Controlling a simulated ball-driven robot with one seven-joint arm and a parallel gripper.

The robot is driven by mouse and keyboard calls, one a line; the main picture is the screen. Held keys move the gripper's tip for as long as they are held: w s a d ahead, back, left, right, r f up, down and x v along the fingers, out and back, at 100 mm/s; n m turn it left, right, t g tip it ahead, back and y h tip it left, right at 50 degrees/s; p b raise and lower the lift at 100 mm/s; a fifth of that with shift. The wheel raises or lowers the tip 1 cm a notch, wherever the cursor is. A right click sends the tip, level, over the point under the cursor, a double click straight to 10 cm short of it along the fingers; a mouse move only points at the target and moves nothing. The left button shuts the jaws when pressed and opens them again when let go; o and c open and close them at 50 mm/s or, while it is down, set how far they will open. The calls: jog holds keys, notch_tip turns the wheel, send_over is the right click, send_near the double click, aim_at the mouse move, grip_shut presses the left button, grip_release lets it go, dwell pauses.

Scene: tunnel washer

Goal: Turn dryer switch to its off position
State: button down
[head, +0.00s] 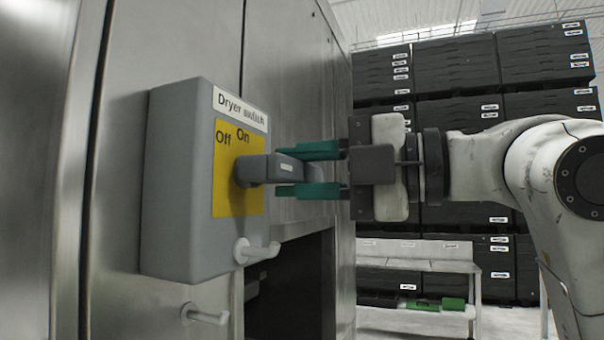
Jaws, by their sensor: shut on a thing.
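The dryer switch box (180,190) is a grey box on a steel cabinet wall, labelled "Dryer switch". Its yellow plate (226,188) carries the words Off at the left and On to the right of it. A dark grey knob (262,168) sticks out from the plate. A pale mark on the knob's side faces the camera. My gripper (309,171) comes from the right, its two green fingers level, one above and one below the knob's outer end. It is shut on the knob. The knob's exact pointing direction is hard to tell from this side.
A light peg (256,251) sticks out below the plate, and another peg (205,315) sits lower on the steel cabinet (215,45). A dark opening (290,285) lies below the box. Stacked black crates (455,65) and a low bench (425,265) stand behind my arm.

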jog(key=c, duration=0.9)
grip_release()
jog(key=shift+d, duration=0.1)
jog(key=b+v, duration=0.1)
jog(key=v, duration=0.9)
jog(key=shift+s+d, duration=0.2)
jog(key=shift+d, duration=0.1)
